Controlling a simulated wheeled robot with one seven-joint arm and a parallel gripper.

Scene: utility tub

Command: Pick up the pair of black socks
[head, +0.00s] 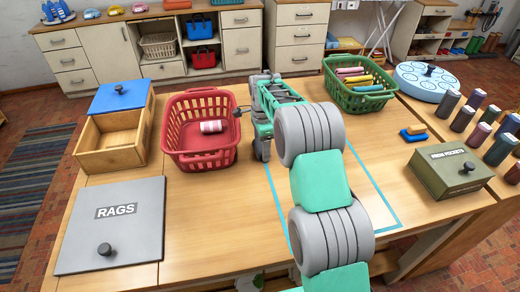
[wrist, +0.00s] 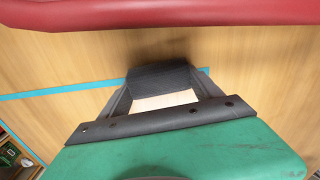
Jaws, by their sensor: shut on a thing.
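My gripper (head: 240,112) is beside the right wall of the red basket, partly hidden by my own arm in the head view. In the wrist view my gripper (wrist: 160,88) is shut on a dark, blocky thing, the pair of black socks (wrist: 160,76) as far as I can tell. It is held over the wooden table, and its fine shape is hard to make out. The red basket (head: 200,97) holds a pink and white roll (head: 213,127). Its red rim (wrist: 160,13) crosses the top of the wrist view.
An open wooden box with a blue lid (head: 121,95) and a grey RAGS lid (head: 112,225) are at left. A green basket (head: 358,98) with colourful rolls, an olive box (head: 450,170) and several dark cylinders (head: 463,118) are at right. Blue tape (head: 380,195) marks bare table.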

